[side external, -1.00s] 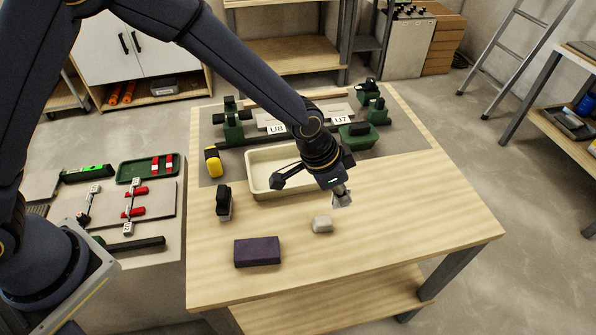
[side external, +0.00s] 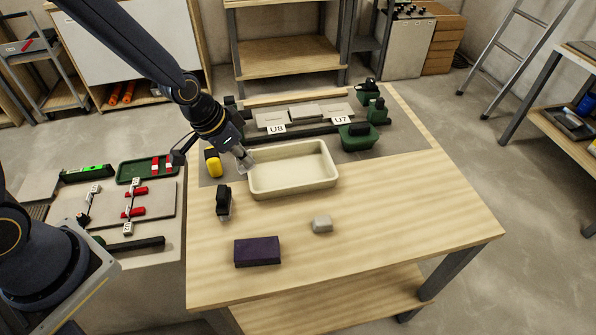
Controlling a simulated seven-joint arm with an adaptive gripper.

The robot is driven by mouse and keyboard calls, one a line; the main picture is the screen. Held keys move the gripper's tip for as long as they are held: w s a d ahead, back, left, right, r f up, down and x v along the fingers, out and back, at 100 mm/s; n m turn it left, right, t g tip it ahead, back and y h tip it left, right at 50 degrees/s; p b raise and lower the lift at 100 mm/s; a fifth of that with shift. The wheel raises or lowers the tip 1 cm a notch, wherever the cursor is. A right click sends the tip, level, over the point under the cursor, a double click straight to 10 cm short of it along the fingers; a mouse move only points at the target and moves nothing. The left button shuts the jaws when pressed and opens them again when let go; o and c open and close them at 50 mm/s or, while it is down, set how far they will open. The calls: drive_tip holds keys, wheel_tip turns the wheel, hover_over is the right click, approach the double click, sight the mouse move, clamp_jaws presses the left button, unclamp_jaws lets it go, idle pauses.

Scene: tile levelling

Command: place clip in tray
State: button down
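My gripper (side external: 247,162) hangs just above the left rim of the cream tray (side external: 334,176) on the wooden table. Its pale tips are small and blurred, so I cannot tell whether they are open or hold anything. The cream tray looks empty. A green tray (side external: 124,179) on the left bench holds red and white pieces (side external: 162,165). Red pieces (side external: 135,190) also lie on the tile board (side external: 158,200) beside small white tags. No single piece is clearly identifiable as the clip at this size.
A yellow-and-black object (side external: 213,165), a dark upright tool (side external: 223,201), a purple block (side external: 257,251) and a small grey block (side external: 322,225) stand on the table (side external: 400,215). Green fixtures (side external: 357,138) and tags U8 and U7 are behind the cream tray. The table's right front is clear.

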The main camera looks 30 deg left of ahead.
approach(294, 170)
drive_tip(key=shift+w+d+f, duration=0.3)
drive_tip(key=shift+w+f, duration=0.3)
drive_tip(key=shift+f, duration=0.15)
drive_tip(key=shift+w+f, duration=0.2)
drive_tip(key=shift+f, duration=0.05)
drive_tip(key=shift+s+x, duration=0.15)
drive_tip(key=shift+x, duration=0.75)
drive_tip(key=shift+s+x, duration=0.15)
drive_tip(key=shift+x, duration=0.8)
drive_tip(key=shift+s+a+f, duration=0.1)
drive_tip(key=shift+a+f, duration=0.05)
drive_tip(key=shift+f, duration=0.05)
drive_tip(key=c, duration=1.3)
unclamp_jaws()
